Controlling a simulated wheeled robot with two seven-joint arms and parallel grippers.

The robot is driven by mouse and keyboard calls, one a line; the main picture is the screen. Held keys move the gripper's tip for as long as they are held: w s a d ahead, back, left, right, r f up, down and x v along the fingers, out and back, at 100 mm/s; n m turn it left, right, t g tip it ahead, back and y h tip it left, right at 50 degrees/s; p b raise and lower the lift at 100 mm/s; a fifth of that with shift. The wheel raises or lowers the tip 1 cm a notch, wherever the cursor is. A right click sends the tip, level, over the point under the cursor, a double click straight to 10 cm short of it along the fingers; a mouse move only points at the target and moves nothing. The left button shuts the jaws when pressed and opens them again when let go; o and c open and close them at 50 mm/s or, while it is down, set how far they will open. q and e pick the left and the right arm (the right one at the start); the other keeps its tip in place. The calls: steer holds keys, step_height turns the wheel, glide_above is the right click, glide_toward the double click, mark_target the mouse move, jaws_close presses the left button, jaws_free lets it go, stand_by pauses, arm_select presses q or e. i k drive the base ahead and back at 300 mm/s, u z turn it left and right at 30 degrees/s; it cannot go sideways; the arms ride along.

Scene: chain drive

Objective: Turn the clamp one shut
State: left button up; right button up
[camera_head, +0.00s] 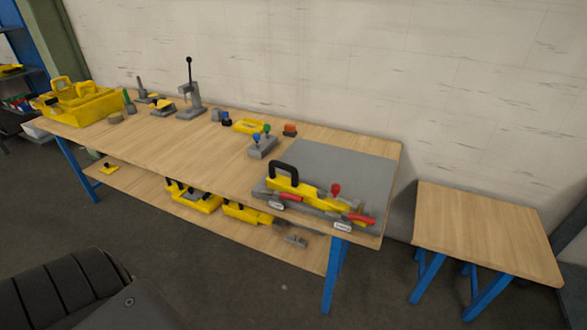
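A yellow device (302,189) with a black arched handle (283,167) lies on the grey mat at the right end of the long bench. Two red levers show along its front: a left one (290,197) and a right one (361,218). A white label (277,205) sits by the left lever and another label (342,226) by the right one. The label text is too small to read, so I cannot tell which is clamp one. Both levers look roughly flat, but whether either clamp is shut is unclear. A red knob (335,188) stands between them. Neither of my grippers is in view.
The grey mat (350,165) is clear behind the device. A grey block with blue and green knobs (262,148) stands left of it. A lever press (190,100) and yellow tote (90,107) stand farther left. A lower table (485,225) at right is empty.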

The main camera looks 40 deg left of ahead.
mark_target(291, 197)
steer(key=u, duration=1.15)
steer(key=k, duration=0.55)
steer(key=u, duration=0.35)
steer(key=i, duration=0.85)
steer(key=z, duration=0.5)
steer(key=i, duration=0.55)
steer(key=z, duration=0.45)
